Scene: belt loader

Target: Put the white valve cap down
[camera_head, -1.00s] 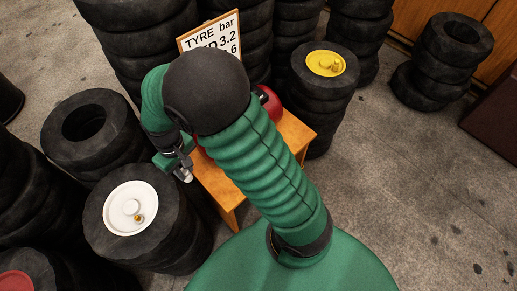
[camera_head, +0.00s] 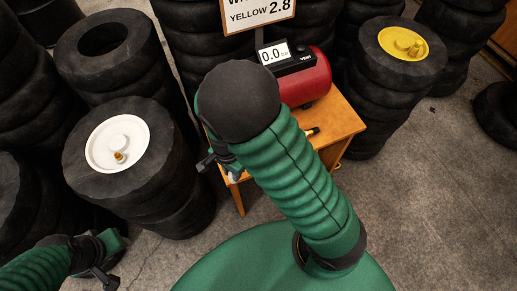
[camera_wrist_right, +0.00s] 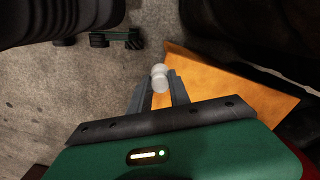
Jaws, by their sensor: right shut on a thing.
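The white valve cap (camera_wrist_right: 159,77) is a small pale piece between the fingertips of my right gripper (camera_wrist_right: 158,88), which is shut on it. In the head view my right gripper (camera_head: 222,168) is partly hidden by my arm, near the left edge of the orange table (camera_head: 345,118). The wrist view shows the cap in front of the table's edge, with floor beyond. The white-hubbed wheel (camera_head: 93,152) tops a tyre stack to the left, its brass valve (camera_head: 119,157) showing. My left gripper (camera_head: 112,265) is low at left; its jaw state is unclear.
A red compressor (camera_head: 312,82) with a display reading 0.0 stands on the table. A dark, brass-tipped piece (camera_head: 312,131) lies in front of it. A yellow-hubbed wheel (camera_head: 403,43) tops a stack at right.

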